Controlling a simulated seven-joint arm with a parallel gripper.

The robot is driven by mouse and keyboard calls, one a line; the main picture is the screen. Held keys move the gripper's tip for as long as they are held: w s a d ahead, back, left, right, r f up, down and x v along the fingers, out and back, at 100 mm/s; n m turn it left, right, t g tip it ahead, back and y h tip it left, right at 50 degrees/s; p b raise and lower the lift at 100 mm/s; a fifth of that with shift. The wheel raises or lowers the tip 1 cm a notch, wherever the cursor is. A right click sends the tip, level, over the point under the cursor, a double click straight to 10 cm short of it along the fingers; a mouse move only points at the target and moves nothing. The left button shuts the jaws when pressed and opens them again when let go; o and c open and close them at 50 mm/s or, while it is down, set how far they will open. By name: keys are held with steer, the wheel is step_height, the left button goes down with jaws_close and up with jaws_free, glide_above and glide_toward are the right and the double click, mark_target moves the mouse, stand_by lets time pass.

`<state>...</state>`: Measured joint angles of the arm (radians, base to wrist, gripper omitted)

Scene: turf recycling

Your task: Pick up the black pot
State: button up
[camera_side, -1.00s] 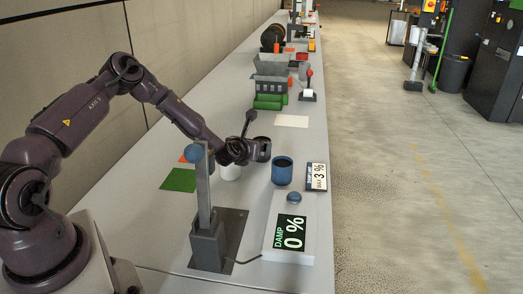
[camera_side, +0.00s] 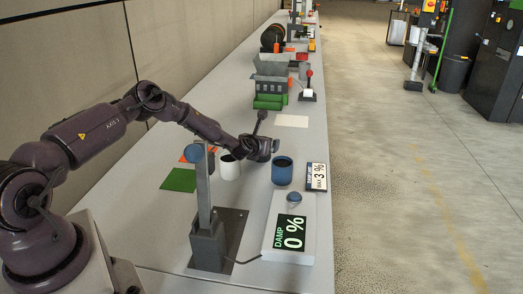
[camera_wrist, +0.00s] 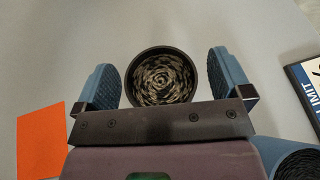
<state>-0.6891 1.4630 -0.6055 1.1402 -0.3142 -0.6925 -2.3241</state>
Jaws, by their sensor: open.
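The black pot (camera_wrist: 161,77) shows in the wrist view as a round dark rim with brownish-black shreds inside. It lies between the two blue fingers of my open gripper (camera_wrist: 163,82), with a gap on each side. In the side view my gripper (camera_side: 268,148) is beyond the white pot (camera_side: 230,169) and the blue pot (camera_side: 282,174). I cannot make out the black pot in the side view; my gripper seems to hide it.
The blue pot also shows at the wrist view's lower right (camera_wrist: 298,166), near a limit sign (camera_wrist: 306,84). An orange card (camera_wrist: 40,138) lies left. In the side view, a post stand (camera_side: 207,245) and a damp meter (camera_side: 290,235) stand nearer; a green sheet (camera_side: 179,180) lies left.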

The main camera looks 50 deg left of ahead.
steer(key=c, duration=1)
steer(key=shift+c, duration=0.2)
steer(key=shift+r, duration=0.15)
